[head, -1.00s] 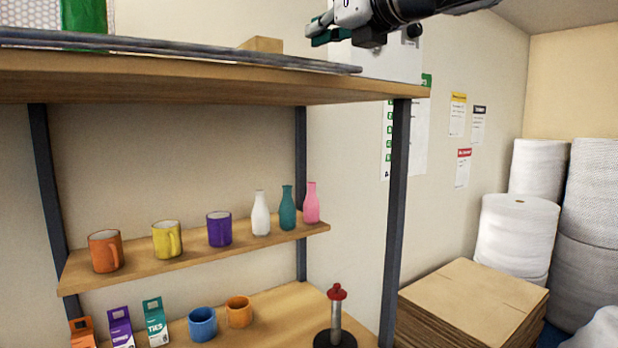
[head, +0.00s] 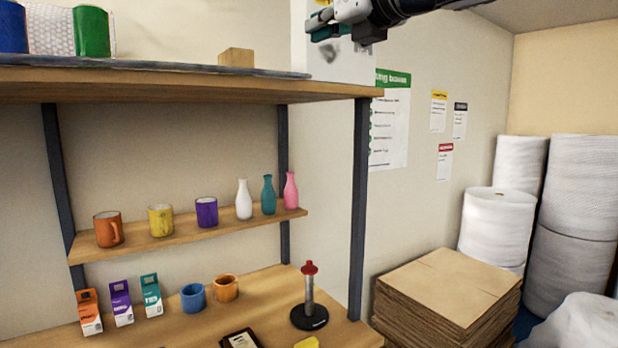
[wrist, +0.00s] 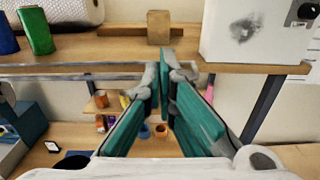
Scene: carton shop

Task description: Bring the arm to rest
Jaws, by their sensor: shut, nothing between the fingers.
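The top shelf (head: 180,88) holds a wooden block (head: 236,57) and rolls. The middle shelf (head: 190,236) holds mugs and bottles. Below stand small cartons, two mugs and a red-topped post (head: 309,300). Flat cardboard (head: 450,285) and white wrap rolls (head: 495,225) stand right.

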